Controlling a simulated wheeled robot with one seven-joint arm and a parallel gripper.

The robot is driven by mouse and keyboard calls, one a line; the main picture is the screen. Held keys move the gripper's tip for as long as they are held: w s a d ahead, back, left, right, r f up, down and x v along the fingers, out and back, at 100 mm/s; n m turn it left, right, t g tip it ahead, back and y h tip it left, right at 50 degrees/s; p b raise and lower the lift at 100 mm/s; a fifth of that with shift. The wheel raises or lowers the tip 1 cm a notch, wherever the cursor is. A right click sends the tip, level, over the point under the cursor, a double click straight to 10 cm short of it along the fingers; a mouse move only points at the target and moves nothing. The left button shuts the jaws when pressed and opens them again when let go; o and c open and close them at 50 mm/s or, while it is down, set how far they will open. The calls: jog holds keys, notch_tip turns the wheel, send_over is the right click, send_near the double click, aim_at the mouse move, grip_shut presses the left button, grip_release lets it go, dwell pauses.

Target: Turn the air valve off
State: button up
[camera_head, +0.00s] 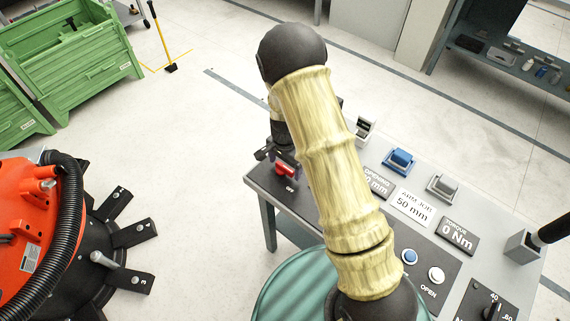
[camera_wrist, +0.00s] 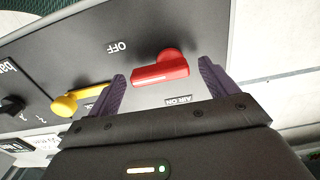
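The air valve's red handle (camera_wrist: 162,71) stands on the grey panel in the wrist view, with its round hub at the upper right. An "OFF" label (camera_wrist: 118,47) is up and left of it, and an "AIR ON" label (camera_wrist: 178,100) is below it. My gripper (camera_wrist: 162,70) is open, with one purple finger on each side of the handle and gaps visible between. In the head view, my gripper (camera_head: 272,154) is at the table's left corner, right by the red handle (camera_head: 286,170). Contact with the handle cannot be told.
A yellow handle (camera_wrist: 80,100) is left of the red one in the wrist view, with a black knob (camera_wrist: 12,105) beyond. The table (camera_head: 262,190) carries blue and grey buttons and readouts. A red-black machine (camera_head: 75,240) and green crates (camera_head: 85,60) are at left; open floor lies between.

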aim_at(285, 166)
notch_tip(285, 166, up, 17)
jog(key=shift+r, duration=0.2)
dwell(0.6)
dwell(0.3)
jog(key=s+d+r+n+t+p, duration=0.1)
jog(key=s+d+r+n, duration=0.3)
jog(key=s, duration=0.4)
jog(key=s+d+r+n+t+p, duration=0.1)
jog(key=s+d+r+n+p, duration=0.2)
jog(key=s+d+n, duration=0.2)
jog(key=s+d, duration=0.1)
jog(key=s, duration=0.2)
jog(key=shift+s+d+r+t, duration=0.2)
jog(key=shift+d+r+t, duration=0.1)
jog(key=shift+r, duration=0.1)
jog(key=shift+c, duration=0.3)
